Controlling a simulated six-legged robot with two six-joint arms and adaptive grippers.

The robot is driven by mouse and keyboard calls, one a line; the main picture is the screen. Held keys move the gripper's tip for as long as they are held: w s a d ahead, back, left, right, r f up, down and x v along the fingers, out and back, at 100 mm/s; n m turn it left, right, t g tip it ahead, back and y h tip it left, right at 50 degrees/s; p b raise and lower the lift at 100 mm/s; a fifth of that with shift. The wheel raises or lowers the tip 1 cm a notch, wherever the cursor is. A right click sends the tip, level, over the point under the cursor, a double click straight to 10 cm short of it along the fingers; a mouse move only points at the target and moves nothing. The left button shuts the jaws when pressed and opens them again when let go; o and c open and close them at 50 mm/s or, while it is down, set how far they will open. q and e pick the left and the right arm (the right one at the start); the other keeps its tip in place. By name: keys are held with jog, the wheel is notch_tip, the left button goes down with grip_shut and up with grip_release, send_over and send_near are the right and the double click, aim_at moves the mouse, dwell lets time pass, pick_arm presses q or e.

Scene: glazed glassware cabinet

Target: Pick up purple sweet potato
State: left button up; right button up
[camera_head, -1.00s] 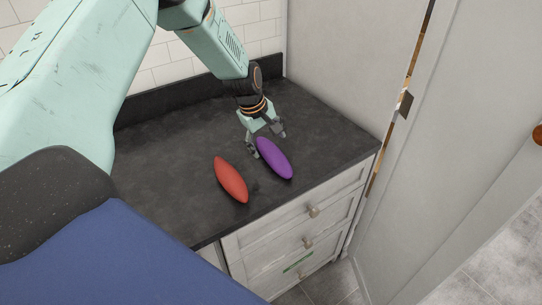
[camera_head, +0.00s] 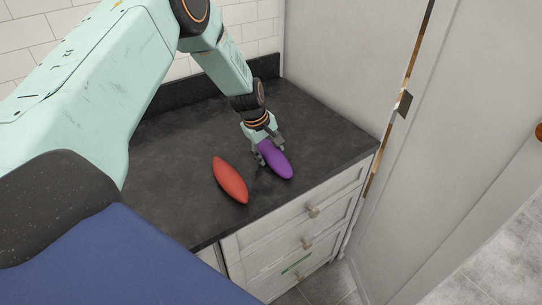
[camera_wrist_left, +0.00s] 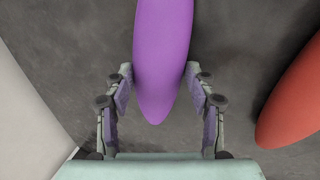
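The purple sweet potato (camera_head: 276,161) lies on the dark countertop, with its far end between the fingers of my left gripper (camera_head: 268,150). In the left wrist view the purple sweet potato (camera_wrist_left: 162,55) comes down from the top edge, and its tapered end sits between the two fingers of my left gripper (camera_wrist_left: 162,82). The fingers stand apart on either side, close to its sides; a small gap seems to show at the left and right pads. My right gripper is in neither view.
A red sweet potato (camera_head: 230,180) lies just left of the purple one, and shows at the right in the left wrist view (camera_wrist_left: 295,95). The dark countertop (camera_head: 180,150) has free room at left.

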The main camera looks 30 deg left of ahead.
pick_arm(q)
jog(key=shift+w+d, duration=0.1)
jog(key=shift+d, duration=0.35)
jog(key=c, duration=0.4)
jog(key=shift+a, duration=0.25)
jog(key=c, duration=0.5)
